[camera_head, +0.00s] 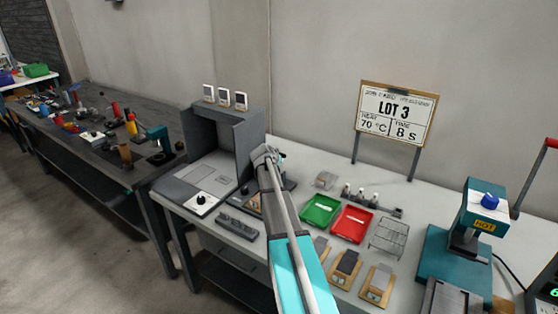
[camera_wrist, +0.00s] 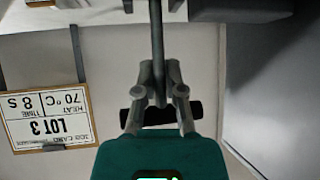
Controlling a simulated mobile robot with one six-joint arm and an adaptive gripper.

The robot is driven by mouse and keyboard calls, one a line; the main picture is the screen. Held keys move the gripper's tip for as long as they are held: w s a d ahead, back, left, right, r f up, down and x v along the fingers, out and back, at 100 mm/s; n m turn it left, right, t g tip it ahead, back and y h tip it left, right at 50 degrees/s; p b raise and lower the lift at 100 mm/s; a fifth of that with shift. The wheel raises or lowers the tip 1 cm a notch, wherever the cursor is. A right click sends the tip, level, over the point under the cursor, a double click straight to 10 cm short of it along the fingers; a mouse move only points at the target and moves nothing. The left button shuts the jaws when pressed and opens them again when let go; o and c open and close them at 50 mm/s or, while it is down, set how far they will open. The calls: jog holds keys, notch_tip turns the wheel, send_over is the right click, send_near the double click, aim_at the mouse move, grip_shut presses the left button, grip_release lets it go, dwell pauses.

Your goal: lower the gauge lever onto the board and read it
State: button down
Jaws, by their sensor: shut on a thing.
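My gripper (camera_wrist: 160,70) shows in the wrist view, its two fingers drawn in around a thin grey rod. The rod, which looks like the gauge lever (camera_wrist: 157,32), runs from the fingers to the top edge, and a short black crossbar (camera_wrist: 160,113) lies across behind the fingers. My gripper is shut on this lever. In the head view my own arm covers most of the gauge and my gripper. Which board, if any, lies under the lever, and any reading, cannot be made out.
A grey open booth (camera_head: 222,150) stands left of my arm. Right of it are a green tray (camera_head: 320,209), a red tray (camera_head: 352,222), a wire rack (camera_head: 389,238) and several small boards (camera_head: 376,284). A teal press (camera_head: 478,215) stands at right; a LOT 3 sign (camera_head: 396,112) stands behind.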

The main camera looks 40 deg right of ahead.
jog(key=shift+a+f, duration=0.1)
jog(key=shift+a, duration=0.6)
jog(key=c, duration=0.7)
grip_release()
jog(key=shift+s, duration=0.2)
jog(key=s+a+f+n+g+y+p, duration=0.1)
jog(key=s+a+n+g+y, duration=0.1)
jog(key=s+a, duration=0.7)
jog(key=s+a+f+n+g+y+p, duration=0.1)
jog(key=s+a+n+y, duration=0.3)
jog(key=s+a, duration=0.5)
jog(key=s+a+f+n+g+y+p, duration=0.1)
jog(key=s+a+n, duration=0.4)
jog(key=a, duration=1.8)
jog(key=shift+s+a+f+g+y+p, duration=0.15)
jog(key=shift+s+g+y+p, duration=0.3)
jog(key=shift+s, duration=0.6)
jog(key=shift+s+a+f+g+y+p, duration=0.1)
jog(key=shift+s+g+y, duration=0.55)
jog(key=shift+s, duration=0.4)
jog(key=shift+d, duration=0.1)
